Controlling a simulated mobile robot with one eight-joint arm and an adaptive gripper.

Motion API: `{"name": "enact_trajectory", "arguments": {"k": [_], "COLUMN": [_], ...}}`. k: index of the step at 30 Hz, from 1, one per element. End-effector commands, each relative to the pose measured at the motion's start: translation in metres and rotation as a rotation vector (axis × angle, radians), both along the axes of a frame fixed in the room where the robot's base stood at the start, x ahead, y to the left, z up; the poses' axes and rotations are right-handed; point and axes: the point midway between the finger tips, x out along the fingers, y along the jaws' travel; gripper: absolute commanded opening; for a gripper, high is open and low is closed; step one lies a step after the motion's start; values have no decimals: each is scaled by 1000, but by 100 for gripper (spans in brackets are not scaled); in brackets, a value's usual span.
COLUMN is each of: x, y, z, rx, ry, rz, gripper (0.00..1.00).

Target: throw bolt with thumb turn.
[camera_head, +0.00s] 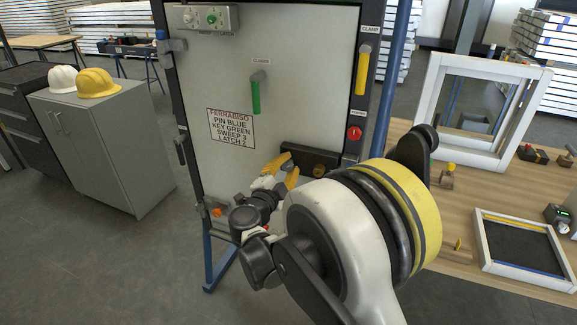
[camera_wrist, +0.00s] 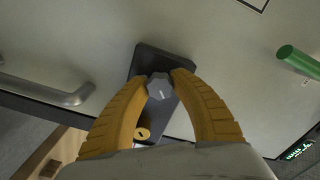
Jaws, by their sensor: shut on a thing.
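The thumb turn (camera_wrist: 159,88) is a small grey faceted knob with a pale mark on its face, seen in the wrist view. It sits on a dark lock case (camera_wrist: 150,58), which also shows on the grey door in the head view (camera_head: 318,157). My gripper (camera_head: 287,167) has yellow fingers. In the wrist view its fingertips (camera_wrist: 162,78) are shut on the thumb turn, one on each side. In the head view the fingers largely hide the knob. A brass round piece (camera_wrist: 142,133) shows on the case between my fingers. The bolt itself cannot be made out.
A workbench (camera_head: 457,230) with frames is at right; a grey cabinet (camera_head: 110,150) stands at left. Floor between is clear.

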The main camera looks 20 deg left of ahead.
Motion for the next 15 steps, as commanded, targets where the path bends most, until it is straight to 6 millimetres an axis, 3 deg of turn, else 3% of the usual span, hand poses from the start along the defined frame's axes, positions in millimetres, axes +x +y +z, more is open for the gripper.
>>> {"name": "enact_trajectory", "arguments": {"k": [15], "x": [0], "y": [0], "z": [-1], "rx": [466], "ry": [-36], "rz": [0], "gripper": [0]}}
